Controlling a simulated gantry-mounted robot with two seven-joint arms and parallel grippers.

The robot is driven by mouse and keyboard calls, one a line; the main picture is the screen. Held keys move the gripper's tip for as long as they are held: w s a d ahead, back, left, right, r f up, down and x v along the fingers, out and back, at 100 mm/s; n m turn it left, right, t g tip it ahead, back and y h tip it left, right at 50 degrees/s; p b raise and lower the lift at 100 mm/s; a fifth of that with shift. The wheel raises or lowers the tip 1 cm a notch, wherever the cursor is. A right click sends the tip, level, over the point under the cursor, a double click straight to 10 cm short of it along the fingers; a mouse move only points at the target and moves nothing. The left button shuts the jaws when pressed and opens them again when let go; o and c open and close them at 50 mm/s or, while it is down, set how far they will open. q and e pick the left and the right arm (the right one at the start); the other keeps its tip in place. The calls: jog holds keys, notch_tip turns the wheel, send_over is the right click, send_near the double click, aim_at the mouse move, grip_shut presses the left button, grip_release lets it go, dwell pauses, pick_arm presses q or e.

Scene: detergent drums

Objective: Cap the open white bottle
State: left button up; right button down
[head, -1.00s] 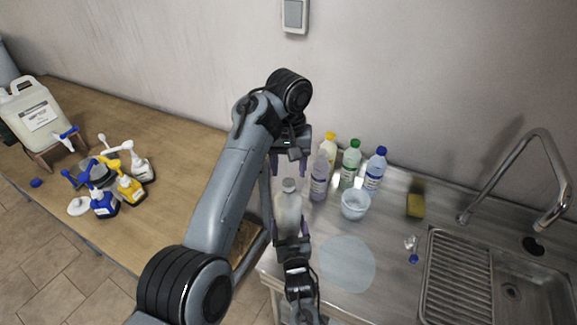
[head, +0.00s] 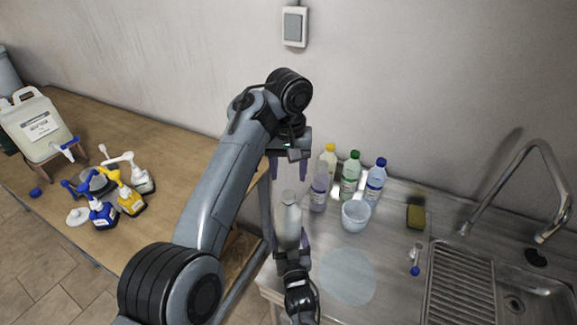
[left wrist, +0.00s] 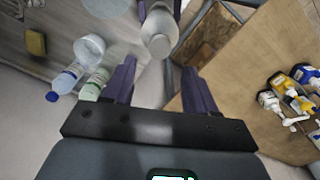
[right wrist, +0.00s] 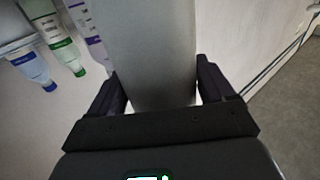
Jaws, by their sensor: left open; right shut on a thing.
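The white bottle (head: 289,215) is upright in my right gripper (head: 292,244), which is shut around its body. The bottle's pale body fills the space between the fingers in the right wrist view (right wrist: 150,50). My left gripper (head: 290,168) is open and empty, above the bottle and apart from it. In the left wrist view, the bottle's pale top (left wrist: 158,46) shows beyond and between the left fingertips. No cap shows between those fingers. I cannot make out the bottle's opening clearly.
Bottles with yellow, green (head: 350,178) and blue (head: 375,180) caps and a purple-tinted bottle (head: 320,188) stand behind. A clear cup (head: 355,215) stands before them. A sponge (head: 415,216) and sink (head: 515,290) lie right. A small blue cap-like piece (head: 36,192) and pump bottles are left.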

aim_at(288, 194)
pick_arm(q)
jog(key=shift+f, duration=3.6)
grip_shut()
jog(key=shift+o, duration=0.2)
grip_release()
jog(key=shift+r, duration=2.3)
jog(key=shift+o, duration=0.3)
jog(key=o, duration=0.5)
